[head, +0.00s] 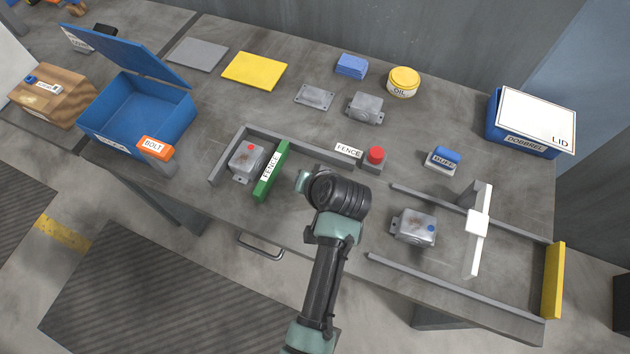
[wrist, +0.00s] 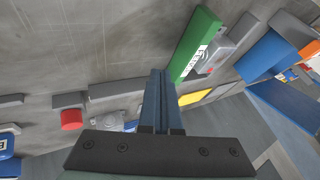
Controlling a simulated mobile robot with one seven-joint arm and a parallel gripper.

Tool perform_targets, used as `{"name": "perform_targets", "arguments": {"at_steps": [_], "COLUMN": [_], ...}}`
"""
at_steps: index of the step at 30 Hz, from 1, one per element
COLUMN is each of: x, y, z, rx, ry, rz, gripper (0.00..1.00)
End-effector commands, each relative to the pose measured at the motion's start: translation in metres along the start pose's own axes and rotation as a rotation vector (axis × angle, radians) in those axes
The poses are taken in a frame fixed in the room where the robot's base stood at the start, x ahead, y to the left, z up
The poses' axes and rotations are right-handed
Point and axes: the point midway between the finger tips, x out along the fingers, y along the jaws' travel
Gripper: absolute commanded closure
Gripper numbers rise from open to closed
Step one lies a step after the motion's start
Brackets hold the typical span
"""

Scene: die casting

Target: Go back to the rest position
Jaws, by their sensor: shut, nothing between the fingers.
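My gripper (wrist: 158,76) shows in the wrist view with its two fingers together and nothing between them. In the head view my arm reaches over the front middle of the table (head: 300,225), and its fingers are hidden behind my wrist. A grey casting with a red dot (head: 247,160) sits left of the green bar. The red button (head: 375,156) stands right of and behind my wrist.
A casting with a blue dot (head: 412,229) lies between rails near a white gate (head: 478,228). An open blue bin (head: 138,115) stands at left, a lidded box (head: 528,122) at back right. Castings and an oil tin (head: 403,82) stand at the back.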

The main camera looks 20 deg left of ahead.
Motion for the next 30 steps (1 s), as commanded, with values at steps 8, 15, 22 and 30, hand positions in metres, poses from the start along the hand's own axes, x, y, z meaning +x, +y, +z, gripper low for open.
{"name": "perform_targets", "arguments": {"at_steps": [8,15,22,30], "x": [-0.040,-0.049,-0.052,-0.131], "y": [0.001,0.001,-0.001,-0.020], "z": [0.000,0.000,-0.007,-0.131], "rx": [0.003,0.002,-0.003,-0.100], "ry": [0.001,0.000,0.021,0.410], "rz": [0.000,0.000,0.003,0.064], "gripper": [1.00,1.00,1.00,1.00]}}
